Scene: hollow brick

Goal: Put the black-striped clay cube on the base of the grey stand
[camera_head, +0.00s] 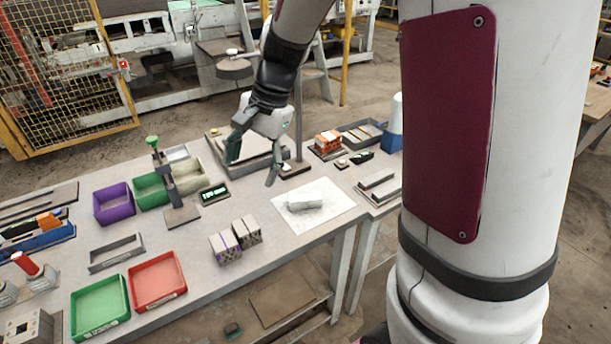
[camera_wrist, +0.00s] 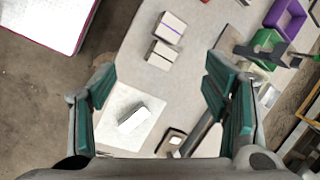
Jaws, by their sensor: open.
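Two striped clay cubes stand side by side on the table. The black-striped cube (camera_head: 247,232) is the one nearer the white sheet, and it also shows in the wrist view (camera_wrist: 160,55). The purple-striped cube (camera_head: 225,248) is left of it; the wrist view shows it too (camera_wrist: 171,28). A grey stand with a green knob on its post has a flat grey base (camera_head: 182,216), bare on top, left of and behind the cubes. My gripper (camera_head: 252,166) is open and empty, above the table behind the cubes. Its fingers show at both sides of the wrist view (camera_wrist: 160,88).
A pale block (camera_head: 305,201) lies on a white sheet (camera_head: 335,212) right of the cubes. Purple (camera_head: 113,204), green (camera_head: 100,306) and red (camera_head: 158,281) trays stand to the left. A small display (camera_head: 214,192) stands near the stand's base. Bare tabletop lies between base and cubes.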

